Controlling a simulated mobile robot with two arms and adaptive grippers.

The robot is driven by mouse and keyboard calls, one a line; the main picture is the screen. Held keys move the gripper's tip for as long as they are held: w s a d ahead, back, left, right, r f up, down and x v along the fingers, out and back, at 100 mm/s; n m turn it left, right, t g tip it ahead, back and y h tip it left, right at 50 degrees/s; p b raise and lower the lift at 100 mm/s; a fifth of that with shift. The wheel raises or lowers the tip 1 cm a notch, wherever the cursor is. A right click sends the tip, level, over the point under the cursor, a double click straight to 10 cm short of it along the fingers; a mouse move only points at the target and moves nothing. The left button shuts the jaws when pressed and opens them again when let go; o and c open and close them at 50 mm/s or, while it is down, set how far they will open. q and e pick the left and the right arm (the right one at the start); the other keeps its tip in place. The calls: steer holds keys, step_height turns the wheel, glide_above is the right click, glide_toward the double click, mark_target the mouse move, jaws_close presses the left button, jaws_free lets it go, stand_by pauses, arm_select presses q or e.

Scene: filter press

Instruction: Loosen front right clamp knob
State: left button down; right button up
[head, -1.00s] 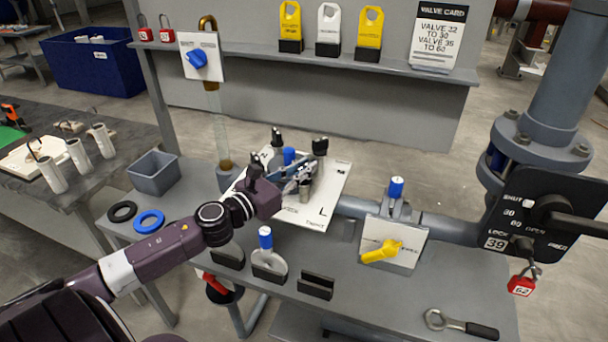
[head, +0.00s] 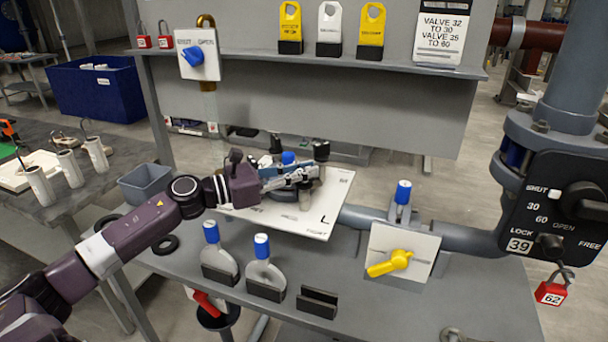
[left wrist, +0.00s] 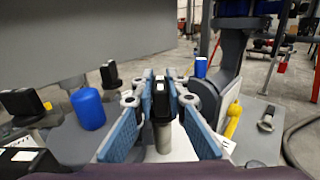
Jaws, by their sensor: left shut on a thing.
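The filter press shows as a white plate (head: 335,200) marked "L" on the grey bench, with several upright black-topped clamp knobs around a blue cap (head: 288,157). My left gripper (head: 306,174) reaches over the plate from the left and hides part of the press. In the left wrist view its blue pads (left wrist: 160,92) stand on both sides of the front right clamp knob (left wrist: 160,103), which has a black top on a grey post. The gripper is shut on this knob. The knob's post (head: 305,200) shows below the fingers in the head view. My right gripper is out of view.
Two blue-capped paddles stand in black holders (head: 265,290) in front of the plate, beside an empty holder (head: 317,302). A yellow-handled valve (head: 390,263) and a large pipe (head: 575,80) stand at the right. A grey bin (head: 150,183) is at the left.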

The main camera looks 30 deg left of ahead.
arm_select(q)
steer(key=c, duration=1.9)
jaws_free()
steer(key=shift+c, duration=0.2)
steer(key=v, duration=1.2)
